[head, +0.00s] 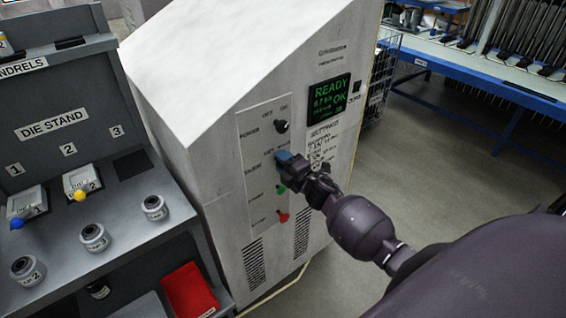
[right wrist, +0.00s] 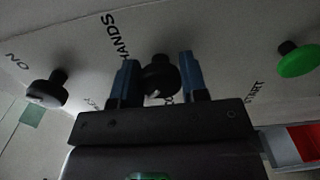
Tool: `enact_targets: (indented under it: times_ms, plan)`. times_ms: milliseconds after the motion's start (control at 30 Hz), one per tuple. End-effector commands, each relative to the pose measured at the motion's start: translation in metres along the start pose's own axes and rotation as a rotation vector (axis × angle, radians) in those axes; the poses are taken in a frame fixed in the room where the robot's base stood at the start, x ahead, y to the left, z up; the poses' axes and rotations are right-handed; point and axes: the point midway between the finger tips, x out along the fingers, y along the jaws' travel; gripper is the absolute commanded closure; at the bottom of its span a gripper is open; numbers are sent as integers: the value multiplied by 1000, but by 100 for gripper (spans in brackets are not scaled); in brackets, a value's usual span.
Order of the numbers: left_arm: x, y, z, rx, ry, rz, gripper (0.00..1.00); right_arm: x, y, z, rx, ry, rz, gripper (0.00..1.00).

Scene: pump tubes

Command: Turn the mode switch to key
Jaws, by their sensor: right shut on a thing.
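The mode switch, a black knob (right wrist: 160,78), is on the pale front panel (head: 262,150) of the white cabinet, between labels of which "HANDS" reads clearly in the right wrist view. My right gripper (head: 284,158) is at the panel, its blue fingers on either side of this knob, shut on it. In the head view the gripper hides the knob. My left gripper is not in view.
The black power knob (head: 282,126) is above the gripper. A green start button (head: 281,189) and a red button (head: 284,217) are below it. A green-lit display (head: 328,99) reads "READY" and "OK". The die stand (head: 60,110) is at the left.

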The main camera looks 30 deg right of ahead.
Motion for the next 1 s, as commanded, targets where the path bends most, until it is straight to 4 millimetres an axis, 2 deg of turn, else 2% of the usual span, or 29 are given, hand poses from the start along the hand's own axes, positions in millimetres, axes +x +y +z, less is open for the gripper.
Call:
enact_targets:
  times_ms: [67,100,233,267,533,667,767,1000]
  plan:
    - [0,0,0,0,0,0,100,0,0,0,-2,0,-1,84]
    - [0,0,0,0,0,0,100,0,0,0,-1,0,-1,57]
    - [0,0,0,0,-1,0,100,0,0,0,-1,0,-1,37]
    - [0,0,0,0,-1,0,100,0,0,0,0,0,-1,35]
    - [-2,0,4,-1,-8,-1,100,-1,0,0,0,0,0,35]
    - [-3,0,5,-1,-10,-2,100,-8,-1,0,0,-1,-1,35]
    - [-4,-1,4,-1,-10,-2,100,-20,-1,1,0,-1,-2,35]
    - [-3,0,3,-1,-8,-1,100,-62,-2,0,0,-1,-3,35]
